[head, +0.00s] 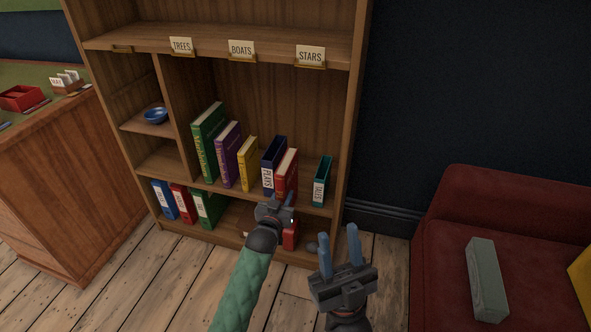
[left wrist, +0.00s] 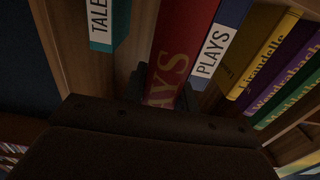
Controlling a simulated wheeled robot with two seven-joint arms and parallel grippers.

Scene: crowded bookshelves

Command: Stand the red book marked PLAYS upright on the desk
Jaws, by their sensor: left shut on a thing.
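The red book (head: 288,168) stands on the shelf, between a navy book with a white PLAYS label (head: 272,168) and a gap before a teal book (head: 321,182). In the left wrist view the red book (left wrist: 186,45) carries large gold letters ending in AYS. My left gripper (head: 276,203) is shut on the lower part of its spine; the fingers are mostly dark and partly hidden. My right gripper (head: 339,236) is open and empty, in front of the bookcase. The wooden desk (head: 50,190) with a green top stands at the left.
Yellow (head: 247,163), purple (head: 228,155) and green (head: 208,142) books stand left of the navy one. Binders fill the lower shelf's left. The desk top bears a red tray (head: 22,98) and a card holder (head: 66,83). A red sofa (head: 510,210) is at right.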

